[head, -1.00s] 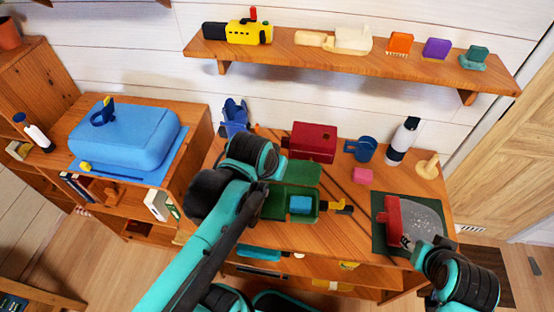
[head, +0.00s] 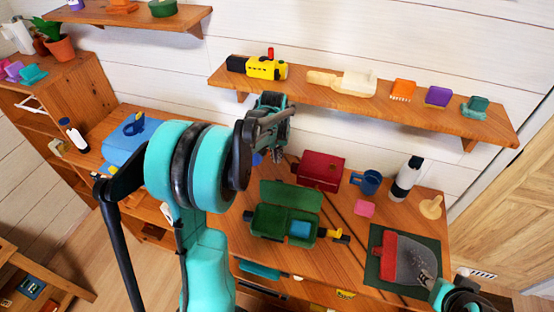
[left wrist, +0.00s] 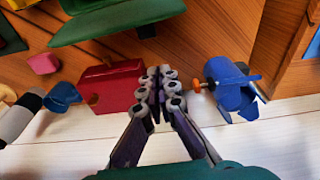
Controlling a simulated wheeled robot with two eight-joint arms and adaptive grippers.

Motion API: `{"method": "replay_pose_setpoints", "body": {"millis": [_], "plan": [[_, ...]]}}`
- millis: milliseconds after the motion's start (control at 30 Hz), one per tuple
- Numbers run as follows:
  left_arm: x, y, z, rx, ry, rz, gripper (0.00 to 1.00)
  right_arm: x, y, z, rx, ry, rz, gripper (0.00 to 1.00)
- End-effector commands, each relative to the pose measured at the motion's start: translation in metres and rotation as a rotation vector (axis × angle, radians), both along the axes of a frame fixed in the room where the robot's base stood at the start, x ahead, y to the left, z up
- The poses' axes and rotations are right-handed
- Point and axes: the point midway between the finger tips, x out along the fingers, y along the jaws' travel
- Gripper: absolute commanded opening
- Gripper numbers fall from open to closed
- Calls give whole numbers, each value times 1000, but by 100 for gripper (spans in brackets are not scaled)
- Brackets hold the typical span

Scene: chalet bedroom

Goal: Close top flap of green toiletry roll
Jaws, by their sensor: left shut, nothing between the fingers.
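The green toiletry roll (head: 268,226) lies open on the wooden desk, with a blue block (head: 299,228) inside. Its top flap (head: 290,194) stands raised on the far side; the flap also shows at the top of the left wrist view (left wrist: 118,20). My left gripper (head: 279,158) is shut and empty, above the back of the desk beyond the flap. In the left wrist view its fingertips (left wrist: 155,75) are together, between a red box and a blue toy, apart from the flap. My right gripper (head: 428,283) is near the dustpan at lower right; its jaw state is unclear.
A red box (head: 321,169) stands right behind the flap, beside a blue mug (head: 371,182) and bottle (head: 405,180). The blue toy (left wrist: 232,88) is beside my left fingers. A red-and-grey dustpan (head: 412,260) lies right. A wall shelf (head: 300,87) hangs above.

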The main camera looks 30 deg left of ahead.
Motion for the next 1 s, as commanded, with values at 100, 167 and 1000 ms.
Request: {"method": "replay_pose_setpoints", "body": {"millis": [100,167,1000], "plan": [[4,1,-28,0,0,0,0,0,0,-9,0,0,0,40],[7,2,-42,0,-1,0,0,0,0,-12,0,0,0,40],[-27,-9,-64,1,-2,0,0,0,0,-22,0,0,0,40]]}}
